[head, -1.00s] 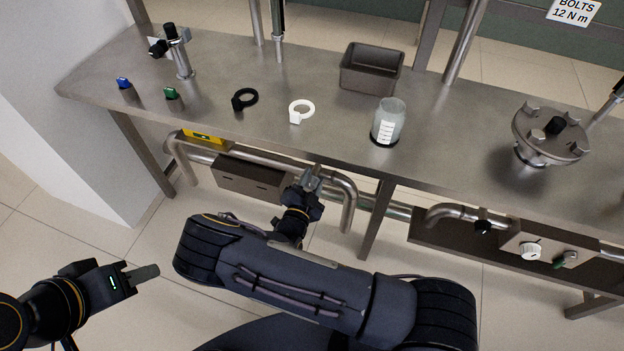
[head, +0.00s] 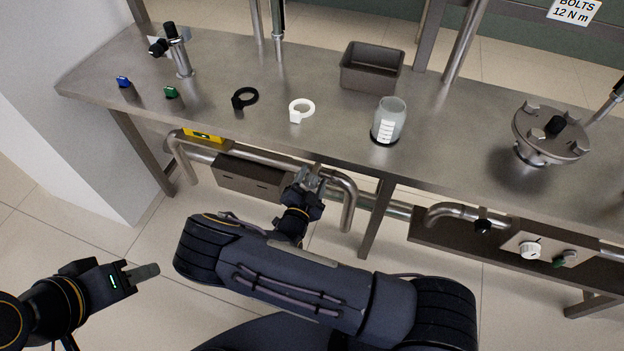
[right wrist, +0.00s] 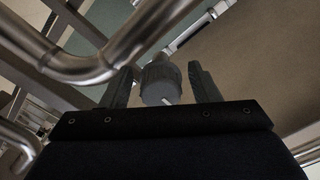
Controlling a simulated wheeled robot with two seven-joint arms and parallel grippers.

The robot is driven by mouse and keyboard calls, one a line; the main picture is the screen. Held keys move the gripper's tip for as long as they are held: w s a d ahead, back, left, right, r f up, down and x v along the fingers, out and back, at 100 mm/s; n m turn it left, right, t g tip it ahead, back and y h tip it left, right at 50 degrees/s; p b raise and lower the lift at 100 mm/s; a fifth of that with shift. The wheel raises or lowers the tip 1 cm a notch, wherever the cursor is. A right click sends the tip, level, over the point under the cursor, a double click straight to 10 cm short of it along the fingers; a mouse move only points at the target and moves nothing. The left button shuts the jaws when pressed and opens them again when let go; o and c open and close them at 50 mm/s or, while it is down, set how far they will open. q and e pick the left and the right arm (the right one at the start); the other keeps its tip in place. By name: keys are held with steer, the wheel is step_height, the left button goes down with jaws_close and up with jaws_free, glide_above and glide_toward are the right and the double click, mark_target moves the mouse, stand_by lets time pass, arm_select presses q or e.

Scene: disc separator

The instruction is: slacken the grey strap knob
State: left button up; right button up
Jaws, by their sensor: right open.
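The grey knob (right wrist: 161,82) shows in the right wrist view, ribbed at its side, with a pale mark on its near face. It sits between the two spread fingers of my right gripper (right wrist: 163,88), with a gap visible on the right side; contact on the left is unclear. In the head view my right gripper (head: 313,181) is under the front edge of the bench, by the pipe; the knob cannot be made out there. My left gripper (head: 143,273) is low at the left, away from the bench, seen side-on, so its opening is unclear.
A bent pipe (head: 349,200) runs close to my right gripper, also large in the wrist view (right wrist: 95,62). A grey box (head: 250,177) hangs to its left. On the bench (head: 440,150) above stand a jar (head: 388,121), a tray (head: 371,68) and rings.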

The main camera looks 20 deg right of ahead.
mark_target(311, 185)
steer(key=v, duration=0.7)
steer(key=shift+s+a, duration=0.25)
steer(key=shift+s, duration=0.1)
steer(key=shift+d+r+m, duration=0.15)
steer(key=shift+r+m, duration=0.1)
steer(key=shift+m, duration=0.05)
steer(key=s+d+r+m+g+y+p, duration=0.15)
steer(key=s+d+r+m+g, duration=0.5)
steer(key=m, duration=0.85)
steer(key=s+d+r+m+g+y+p, duration=0.1)
steer(key=s+d+r+m+g+p, duration=0.25)
steer(key=r+m+g, duration=0.85)
steer(key=s+r+m+t+y+p, duration=0.2)
steer(key=r+m, duration=0.6)
steer(key=m, duration=0.8)
steer(key=s+r+m+t+y+p, duration=0.2)
steer(key=s+r+m+t+y, duration=0.5)
steer(key=m, duration=0.8)
steer(key=shift+s+r+m+y, duration=0.4)
steer(key=shift+s+r+y, duration=0.2)
steer(key=shift+s+y, duration=0.55)
